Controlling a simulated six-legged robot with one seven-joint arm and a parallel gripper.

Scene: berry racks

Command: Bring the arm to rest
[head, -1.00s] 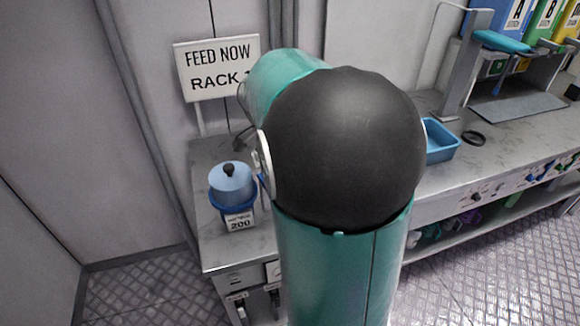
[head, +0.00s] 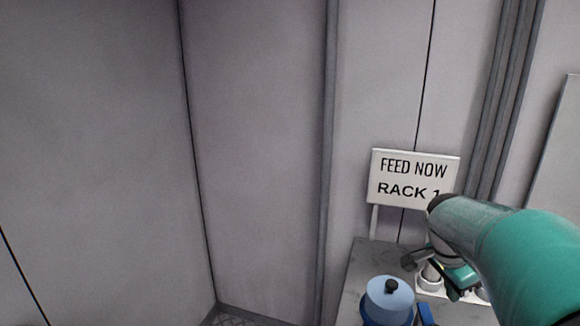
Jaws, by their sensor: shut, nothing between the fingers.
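My teal and black arm reaches in from the right edge of the head view. My gripper (head: 453,290) is at its far end, small and partly hidden by the arm, above the grey bench (head: 363,262). It is shut and I see nothing held in it. It is to the right of the blue lidded pot (head: 388,298) and appears apart from it.
A white sign (head: 413,180) reading "FEED NOW RACK 1" stands behind the bench, its right edge close to my arm. A white holder (head: 430,288) is beside the gripper. Bare grey wall panels (head: 260,140) fill the left; that side is clear.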

